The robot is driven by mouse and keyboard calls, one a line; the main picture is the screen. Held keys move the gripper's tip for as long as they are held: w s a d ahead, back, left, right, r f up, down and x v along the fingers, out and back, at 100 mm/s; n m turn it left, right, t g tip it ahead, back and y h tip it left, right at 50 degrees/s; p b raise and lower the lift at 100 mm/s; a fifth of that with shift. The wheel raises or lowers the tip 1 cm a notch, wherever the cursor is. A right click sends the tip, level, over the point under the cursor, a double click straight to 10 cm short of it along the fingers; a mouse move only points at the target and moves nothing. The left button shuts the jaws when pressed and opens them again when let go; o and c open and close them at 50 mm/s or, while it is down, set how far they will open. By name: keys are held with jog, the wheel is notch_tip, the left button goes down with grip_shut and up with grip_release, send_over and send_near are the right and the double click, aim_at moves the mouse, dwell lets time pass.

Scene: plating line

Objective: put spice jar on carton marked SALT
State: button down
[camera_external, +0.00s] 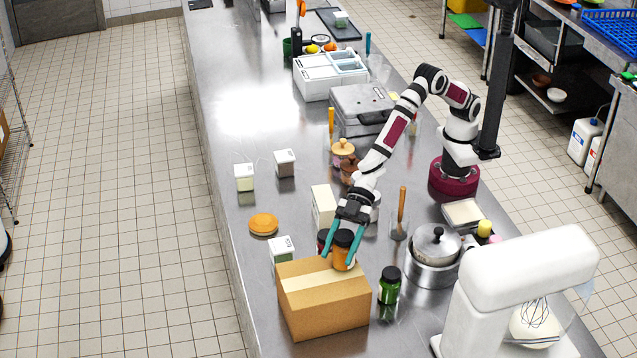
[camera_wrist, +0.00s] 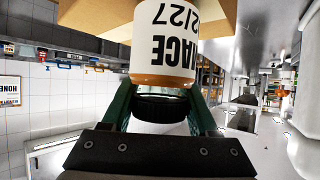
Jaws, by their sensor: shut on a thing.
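My gripper (camera_external: 345,245) points down with its teal fingers shut around an orange-brown spice jar (camera_external: 343,252) with a black lid. In the wrist view the jar's white label (camera_wrist: 165,35) reads MACE 2/27, upside down, and the lid sits between the gripper's fingers (camera_wrist: 160,98). The jar is upright at the rear right part of the top of a brown cardboard carton (camera_external: 325,305). A strip of the carton (camera_wrist: 90,15) shows behind the jar in the wrist view. I cannot tell whether the jar touches the carton. No SALT marking is readable.
A green jar (camera_external: 389,286) stands right of the carton, and another dark-lidded jar (camera_external: 323,238) is close behind it. A pot (camera_external: 434,258) and a mixer (camera_external: 520,285) are on the right. The counter's left front is clear.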

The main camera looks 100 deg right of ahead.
jog(key=shift+c, duration=0.8)
grip_release()
jog(key=shift+f, duration=0.1)
